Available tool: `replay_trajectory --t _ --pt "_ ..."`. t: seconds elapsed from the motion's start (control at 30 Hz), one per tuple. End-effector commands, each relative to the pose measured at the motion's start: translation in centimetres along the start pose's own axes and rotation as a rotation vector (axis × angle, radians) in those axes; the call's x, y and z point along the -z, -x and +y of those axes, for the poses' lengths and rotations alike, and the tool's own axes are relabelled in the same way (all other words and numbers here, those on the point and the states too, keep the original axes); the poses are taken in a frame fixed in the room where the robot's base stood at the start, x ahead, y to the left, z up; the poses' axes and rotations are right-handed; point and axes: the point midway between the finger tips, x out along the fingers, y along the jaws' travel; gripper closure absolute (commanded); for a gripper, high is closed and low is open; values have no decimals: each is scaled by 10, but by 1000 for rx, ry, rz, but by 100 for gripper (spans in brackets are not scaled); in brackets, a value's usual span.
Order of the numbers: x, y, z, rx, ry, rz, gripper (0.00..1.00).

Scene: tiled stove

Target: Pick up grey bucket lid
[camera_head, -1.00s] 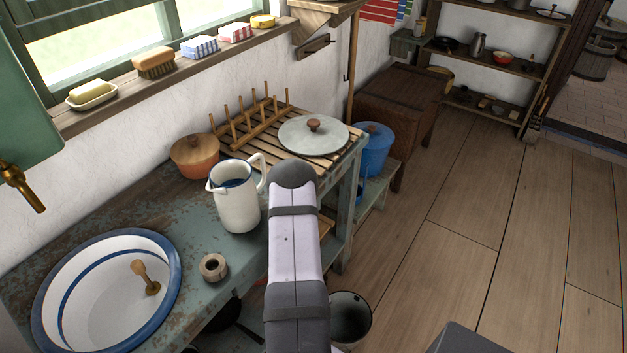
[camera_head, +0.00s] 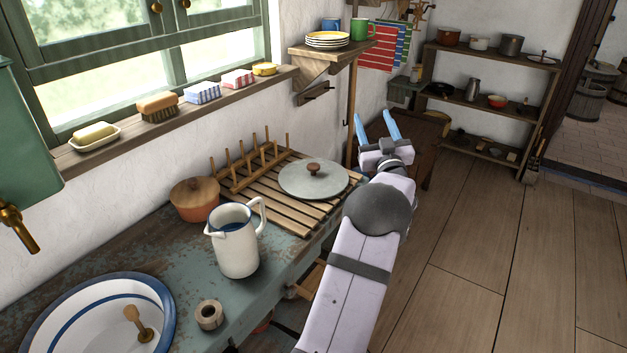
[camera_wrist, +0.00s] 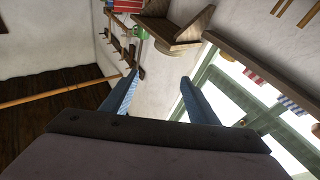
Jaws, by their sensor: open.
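A round grey lid (camera_head: 313,181) with a brown wooden knob lies flat on the slatted wooden rack (camera_head: 290,212) on the counter. My gripper (camera_head: 376,122) is raised to the right of and beyond the lid, its two blue fingers apart and pointing up. In the wrist view the blue fingers (camera_wrist: 158,95) are spread with nothing between them, and the lid is out of that view. My arm hides the space below and right of the rack.
A white jug (camera_head: 236,245), an orange pot with a wooden lid (camera_head: 194,204) and a wooden peg rack (camera_head: 250,164) stand near the lid. A wall shelf (camera_head: 333,50) with plates and mugs is above. Floor at the right is clear.

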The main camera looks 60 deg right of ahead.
Motion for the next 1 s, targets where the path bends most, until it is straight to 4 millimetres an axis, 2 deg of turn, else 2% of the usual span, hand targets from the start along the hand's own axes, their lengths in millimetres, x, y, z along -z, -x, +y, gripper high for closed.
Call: replay_trajectory --t 0.03,0.1,0.2,0.3,0.4,0.6,1.0 --pt "-15 6 -22 81 -29 -17 46" --pt "-38 15 -52 185 -70 -62 46" --pt "-73 33 -90 303 -122 -143 46" --pt "-100 50 -117 386 -158 -211 46" --pt "-116 61 -134 434 -180 -254 46" --pt "-124 66 -142 459 -191 -278 46" --pt "-128 48 -151 456 -191 -278 46"
